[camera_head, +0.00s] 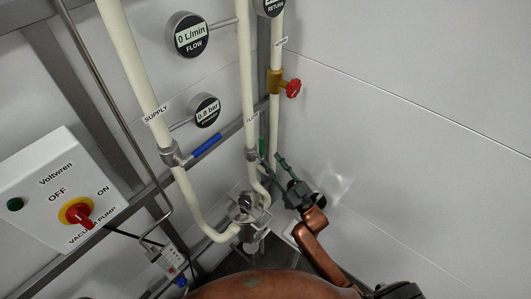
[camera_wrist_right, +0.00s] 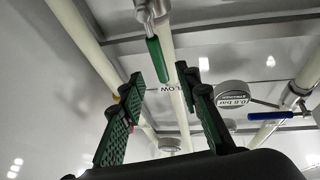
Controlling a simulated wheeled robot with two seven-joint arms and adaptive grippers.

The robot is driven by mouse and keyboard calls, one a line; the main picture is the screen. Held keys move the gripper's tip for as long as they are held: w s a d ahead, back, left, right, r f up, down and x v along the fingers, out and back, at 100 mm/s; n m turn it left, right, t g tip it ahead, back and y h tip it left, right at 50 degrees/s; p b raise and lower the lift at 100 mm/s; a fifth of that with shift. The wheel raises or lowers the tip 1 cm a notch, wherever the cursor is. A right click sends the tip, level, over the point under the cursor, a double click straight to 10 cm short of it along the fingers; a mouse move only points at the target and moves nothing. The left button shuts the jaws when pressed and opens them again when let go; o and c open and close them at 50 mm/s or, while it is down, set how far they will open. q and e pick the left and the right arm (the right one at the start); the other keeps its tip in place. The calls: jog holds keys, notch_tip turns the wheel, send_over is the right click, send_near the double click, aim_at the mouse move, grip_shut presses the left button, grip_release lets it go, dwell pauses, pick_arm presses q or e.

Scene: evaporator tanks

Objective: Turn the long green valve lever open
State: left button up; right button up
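The long green valve lever (camera_head: 262,145) shows small in the head view, on a pale pipe near the wall corner, just beyond my right gripper. In the right wrist view the green lever (camera_wrist_right: 154,58) hangs from a silver valve fitting (camera_wrist_right: 150,12) at the top. My right gripper (camera_head: 280,165) comes up from below right in the head view. The lever's free end lies beyond the gap between the fingertips, apart from both. My left gripper is not in view.
A blue lever (camera_head: 206,145) sits on the supply pipe (camera_head: 140,77) to the left. A red valve knob (camera_head: 293,89) is above right. Gauges (camera_head: 205,110) and the pump switch box (camera_head: 57,190) stand left. Steel rails run behind the pipes. The right wall (camera_head: 430,120) is bare.

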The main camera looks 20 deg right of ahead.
jog(key=v, duration=0.4)
jog(key=shift+f, duration=0.1)
dwell(0.4)
